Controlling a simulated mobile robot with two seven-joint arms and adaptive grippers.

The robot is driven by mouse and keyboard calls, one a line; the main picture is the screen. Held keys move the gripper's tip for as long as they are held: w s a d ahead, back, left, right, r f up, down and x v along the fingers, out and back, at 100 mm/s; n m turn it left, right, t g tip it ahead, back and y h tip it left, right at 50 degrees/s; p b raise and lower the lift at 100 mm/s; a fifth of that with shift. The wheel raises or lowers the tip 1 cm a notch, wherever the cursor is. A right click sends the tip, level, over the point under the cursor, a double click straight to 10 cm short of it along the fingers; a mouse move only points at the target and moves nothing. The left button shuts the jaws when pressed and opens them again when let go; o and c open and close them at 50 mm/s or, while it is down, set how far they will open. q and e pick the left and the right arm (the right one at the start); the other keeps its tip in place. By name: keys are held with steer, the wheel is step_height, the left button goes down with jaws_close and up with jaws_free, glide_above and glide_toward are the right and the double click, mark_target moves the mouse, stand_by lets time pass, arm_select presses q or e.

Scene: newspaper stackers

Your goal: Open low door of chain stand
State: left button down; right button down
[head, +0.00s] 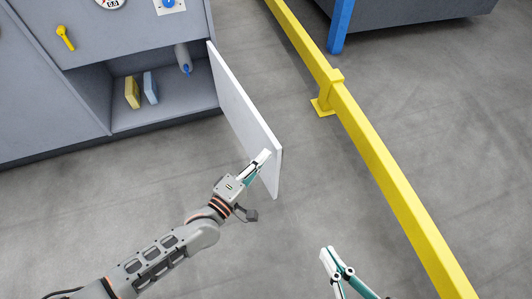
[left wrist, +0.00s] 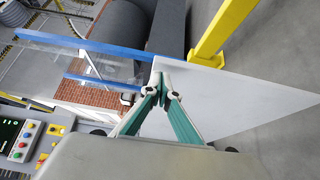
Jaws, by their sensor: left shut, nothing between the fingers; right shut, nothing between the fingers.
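The low door (head: 240,105) of the grey chain stand (head: 130,45) stands swung out from the right side of its opening, showing the compartment (head: 165,108). My left gripper (head: 266,155) is shut and empty at the door's inner face, close to its free end; whether it touches the door I cannot tell. In the left wrist view the shut fingertips (left wrist: 164,66) show in front of the pale door panel (left wrist: 235,100). My right gripper (head: 327,253) is shut and empty, low in the head view, to the right of the door and apart from it.
A yellow block (head: 132,92), a light blue block (head: 150,88) and a grey bottle (head: 183,58) are in the compartment. A yellow floor rail (head: 375,150) runs along the right. Grey floor between door and rail is clear. A yellow handle (head: 65,38) is on the stand.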

arm_select(q)
steer(key=v, duration=1)
steer(key=shift+s+a, duration=0.15)
steer(key=shift+r, duration=0.1)
